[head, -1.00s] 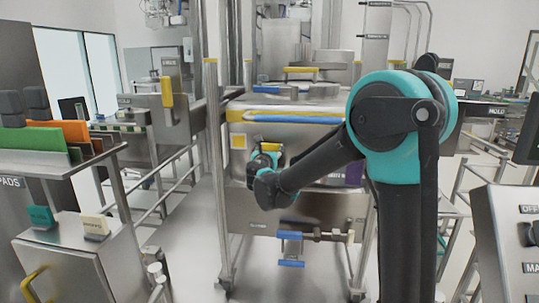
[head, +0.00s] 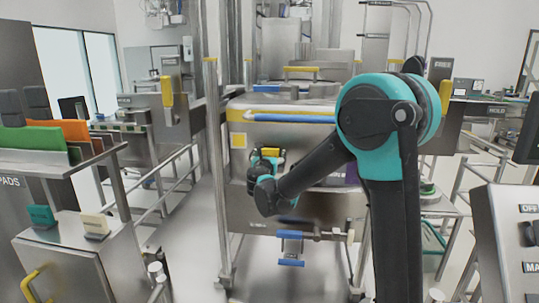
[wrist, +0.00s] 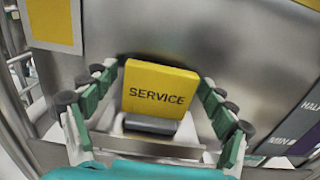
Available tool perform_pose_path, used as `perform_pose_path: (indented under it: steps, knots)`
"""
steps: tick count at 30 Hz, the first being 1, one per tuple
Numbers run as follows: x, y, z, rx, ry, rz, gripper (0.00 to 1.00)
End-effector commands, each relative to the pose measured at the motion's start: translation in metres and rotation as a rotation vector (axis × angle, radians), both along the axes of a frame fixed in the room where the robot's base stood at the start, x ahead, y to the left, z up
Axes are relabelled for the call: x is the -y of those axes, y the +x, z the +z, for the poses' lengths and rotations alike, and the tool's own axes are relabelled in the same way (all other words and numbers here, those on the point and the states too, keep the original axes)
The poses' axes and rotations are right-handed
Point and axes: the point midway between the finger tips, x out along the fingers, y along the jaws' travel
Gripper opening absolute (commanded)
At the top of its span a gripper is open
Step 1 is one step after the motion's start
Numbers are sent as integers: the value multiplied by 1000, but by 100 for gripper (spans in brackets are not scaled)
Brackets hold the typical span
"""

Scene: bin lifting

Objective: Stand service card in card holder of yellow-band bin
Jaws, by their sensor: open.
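The yellow service card (wrist: 160,88) stands upright, slightly tilted in the picture, against the steel front of the yellow-band bin (head: 240,202). Its dark foot (wrist: 150,125) sits at a small metal holder (wrist: 140,143) on the bin front; how deep it sits is hard to tell. My gripper (wrist: 157,78) is open, with one green finger on each side of the card and visible gaps at both sides. In the head view my gripper (head: 262,163) is in front of the bin, and a bit of yellow shows there, the rest hidden by my arm.
A yellow square label (head: 238,140) is on the bin front, left of my gripper. A purple panel (wrist: 298,108) is at the right. A side cabinet (head: 70,250) at left holds a teal card (head: 42,215) and a cream card (head: 95,224). Floor shows between cabinet and bin.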

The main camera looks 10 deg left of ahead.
Motion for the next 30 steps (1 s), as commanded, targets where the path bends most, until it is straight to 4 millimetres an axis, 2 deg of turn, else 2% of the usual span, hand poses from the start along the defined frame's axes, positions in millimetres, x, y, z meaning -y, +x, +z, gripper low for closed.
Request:
perform_pose_path:
  steps: [5, 8, 21, 25, 30]
  knots:
    - [0, -3, 3, 0, 0, 1, 84]
    - [-1, -16, 3, 0, 0, 2, 84]
    - [-4, -101, 3, 0, 0, 2, 84]
    - [-4, -114, 3, 0, 0, 1, 84]
    - [-4, -120, 3, 0, 0, 0, 84]
